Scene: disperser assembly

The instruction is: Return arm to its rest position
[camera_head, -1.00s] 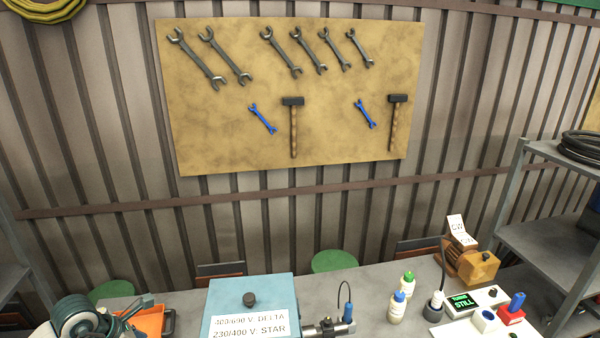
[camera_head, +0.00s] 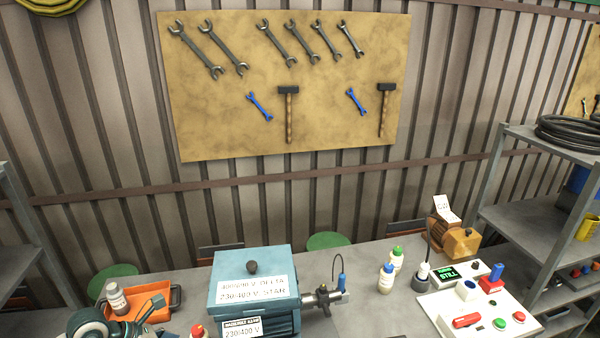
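The workbench (camera_head: 355,312) runs along the bottom of the picture. On it stands a blue-green motor box (camera_head: 228,290) with labels reading 400/690 V delta and 230/400 V star. A metal shaft part (camera_head: 322,299) sticks out of its right side, with a blue-topped piece and a thin curved cable. To the right is a white control panel (camera_head: 462,312) with a red switch, green and red buttons and a green display reading "STILL".
Two small bottles (camera_head: 387,277) stand between motor and panel. A copper-coloured motor (camera_head: 458,241) sits behind the panel. An orange tray (camera_head: 174,301) with a bottle is at left. A grey shelf (camera_head: 533,213) stands at right. Wrenches and hammers hang on a wall board (camera_head: 230,120).

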